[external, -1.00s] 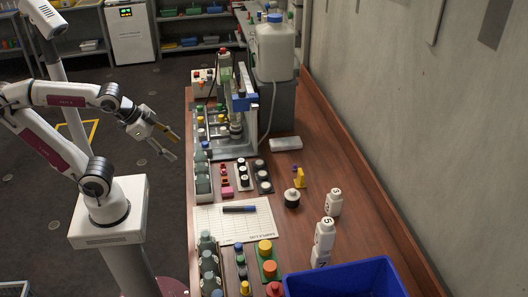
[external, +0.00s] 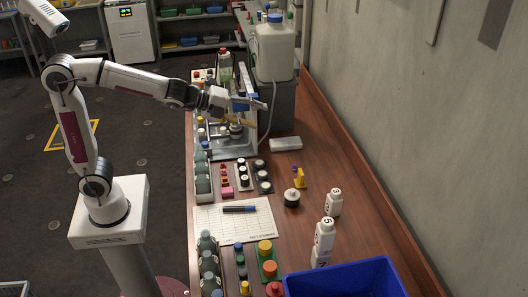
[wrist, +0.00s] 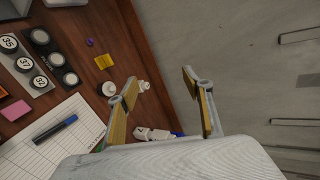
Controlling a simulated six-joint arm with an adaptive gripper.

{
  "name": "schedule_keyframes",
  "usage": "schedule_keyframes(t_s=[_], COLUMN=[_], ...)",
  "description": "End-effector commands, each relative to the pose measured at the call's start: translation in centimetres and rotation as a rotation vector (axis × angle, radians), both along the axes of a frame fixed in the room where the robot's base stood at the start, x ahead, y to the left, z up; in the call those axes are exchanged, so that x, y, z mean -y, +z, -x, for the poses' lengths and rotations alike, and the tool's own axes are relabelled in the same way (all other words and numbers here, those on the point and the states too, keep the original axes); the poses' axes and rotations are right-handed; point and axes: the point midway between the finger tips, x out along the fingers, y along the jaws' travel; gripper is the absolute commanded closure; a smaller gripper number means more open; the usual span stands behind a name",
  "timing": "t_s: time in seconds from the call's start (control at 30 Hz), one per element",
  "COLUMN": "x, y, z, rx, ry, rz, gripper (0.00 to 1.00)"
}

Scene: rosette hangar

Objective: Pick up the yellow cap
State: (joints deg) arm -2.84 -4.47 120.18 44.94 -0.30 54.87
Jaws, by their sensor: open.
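Several yellow pieces show in the external view, and I cannot tell for sure which is the yellow cap. A round yellow cap (external: 265,246) sits on a green strip at the front. A smaller yellow-topped piece (external: 245,288) stands near the front edge of the picture. A yellow block-like piece (external: 299,179) stands farther back and also shows in the wrist view (wrist: 104,62). My gripper (external: 257,113) is open and empty, above the back of the bench near the metal stand. In the wrist view its fingers (wrist: 160,82) are spread apart with nothing between them.
A blue bin (external: 345,280) stands at the front right, with white numbered bottles (external: 324,235) behind it. A marker (external: 239,209) lies on a paper sheet (external: 262,228). A large white jug (external: 275,52) and metal stand (external: 236,130) fill the back. A wall borders the right.

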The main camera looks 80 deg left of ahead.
Motion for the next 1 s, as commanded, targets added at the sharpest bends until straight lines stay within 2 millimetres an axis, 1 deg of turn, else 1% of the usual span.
schedule_keyframes(t_s=[0.03,0.2,0.33,0.5,0.6,0.73,0.87,1.0], x=[0.5,2.7,4.6,7.3,8.9,11.1,13.1,15.1], y=[-0.3,-0.9,-1.8,-3.8,-5.2,-7.4,-9.9,-12.9], z=[-1.3,-4.9,-7.2,-9.6,-10.6,-11.5,-11.8,-11.6], rx=[0.008,0.054,0.095,0.151,0.190,0.247,0.312,0.393], ry=[-0.049,-0.236,-0.383,-0.580,-0.696,-0.850,-1.003,-1.167], rz=[-0.050,-0.230,-0.364,-0.527,-0.616,-0.724,-0.818,-0.908], gripper=[0.50,0.50,0.50,0.50,0.50,0.50,0.50,0.50])
